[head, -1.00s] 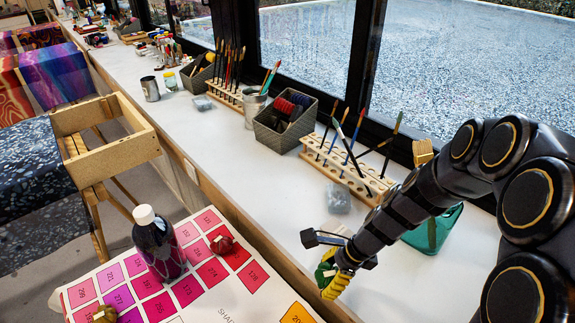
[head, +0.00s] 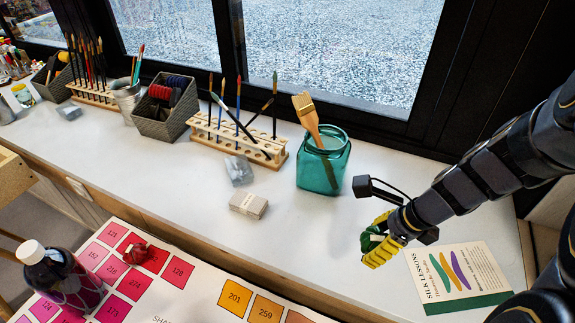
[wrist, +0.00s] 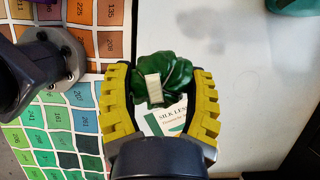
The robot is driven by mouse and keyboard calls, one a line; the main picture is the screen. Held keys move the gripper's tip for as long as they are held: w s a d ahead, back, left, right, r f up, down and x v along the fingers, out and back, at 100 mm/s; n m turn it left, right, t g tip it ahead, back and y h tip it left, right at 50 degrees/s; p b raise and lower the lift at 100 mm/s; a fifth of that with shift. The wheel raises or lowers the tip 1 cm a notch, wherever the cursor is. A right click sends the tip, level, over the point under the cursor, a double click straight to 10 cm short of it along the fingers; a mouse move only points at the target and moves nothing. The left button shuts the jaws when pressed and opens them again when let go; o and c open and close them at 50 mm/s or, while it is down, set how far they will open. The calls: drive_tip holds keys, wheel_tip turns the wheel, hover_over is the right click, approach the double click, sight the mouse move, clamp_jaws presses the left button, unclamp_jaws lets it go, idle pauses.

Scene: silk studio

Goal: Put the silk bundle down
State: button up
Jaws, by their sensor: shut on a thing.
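My gripper (head: 379,243) has yellow ribbed fingers and is shut on a dark green silk bundle (wrist: 168,73). The bundle has a pale band around its middle and shows between the fingertips in the wrist view. In the head view only a little of the bundle shows beside the yellow fingers. My gripper is over the front part of the white counter (head: 300,225), left of the Silk Lessons booklet (head: 458,278). I cannot tell exactly how high the bundle is above the counter.
A teal glass jar (head: 323,165) with a wide brush stands behind my gripper. A small pale block (head: 248,204) and a wooden brush rack (head: 235,138) are to the left. A shade chart (head: 185,285) holds a dark bottle (head: 62,279) and a red bundle (head: 137,254). Counter between block and gripper is clear.

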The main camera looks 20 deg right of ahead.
drive_tip(key=w+d+f, duration=0.5)
drive_tip(key=w+d, duration=0.1)
drive_tip(key=w, duration=0.2)
hover_over(360, 226)
drive_tip(key=s, duration=0.1)
wheel_tip(360, 226, down, 4)
drive_tip(key=shift+s+d+f, duration=0.1)
drive_tip(key=shift+d, duration=0.05)
drive_tip(key=shift+w+d+f, duration=0.25)
drive_tip(key=shift+w+f, duration=0.1)
drive_tip(key=shift+f, duration=1.6)
drive_tip(key=o, duration=1.1)
drive_tip(key=shift+f, duration=0.1)
